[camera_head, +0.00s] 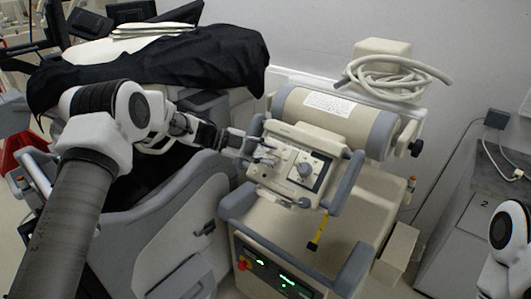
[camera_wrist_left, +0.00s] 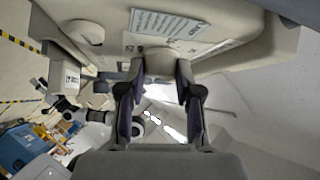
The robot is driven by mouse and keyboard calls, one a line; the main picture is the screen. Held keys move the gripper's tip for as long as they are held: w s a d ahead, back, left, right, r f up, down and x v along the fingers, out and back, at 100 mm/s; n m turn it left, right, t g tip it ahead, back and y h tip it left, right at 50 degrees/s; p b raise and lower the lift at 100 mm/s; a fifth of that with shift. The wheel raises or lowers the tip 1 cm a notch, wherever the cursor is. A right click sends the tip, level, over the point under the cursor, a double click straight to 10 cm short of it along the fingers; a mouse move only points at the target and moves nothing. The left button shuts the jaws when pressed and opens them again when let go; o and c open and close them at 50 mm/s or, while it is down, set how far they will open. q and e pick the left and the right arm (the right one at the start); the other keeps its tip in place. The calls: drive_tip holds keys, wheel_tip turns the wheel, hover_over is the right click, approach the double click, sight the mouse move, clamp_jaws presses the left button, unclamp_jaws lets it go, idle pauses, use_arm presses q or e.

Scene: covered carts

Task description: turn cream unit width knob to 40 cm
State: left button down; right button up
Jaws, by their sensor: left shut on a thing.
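The cream unit (camera_head: 335,118) stands right of the middle in the head view, with a tilted control panel (camera_head: 282,178) on its front. A round dial (camera_head: 303,170) sits on the panel's right part. My left gripper (camera_head: 266,153) reaches in from the left and is at the panel's left part. In the left wrist view, my left gripper (camera_wrist_left: 161,72) is shut on a small cream knob (camera_wrist_left: 160,61) between its fingertips. The knob's pointer and scale are hidden, so its setting cannot be read. My right gripper is out of view.
Grey handles flank the panel. A coiled pale hose (camera_head: 385,78) lies on top of the unit. A yellow tag (camera_head: 317,232) hangs below the panel. A black-draped cart (camera_head: 215,58) stands at the left. A grey cabinet (camera_head: 480,215) stands at the right.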

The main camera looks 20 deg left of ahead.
use_arm(q)
drive_tip(key=c, duration=1)
unclamp_jaws()
drive_tip(key=shift+o, duration=1.1)
drive_tip(key=shift+w+d+f, duration=0.1)
drive_tip(key=shift+w+d, duration=0.05)
drive_tip(key=v, duration=1.2)
drive_tip(key=shift+w, duration=0.1)
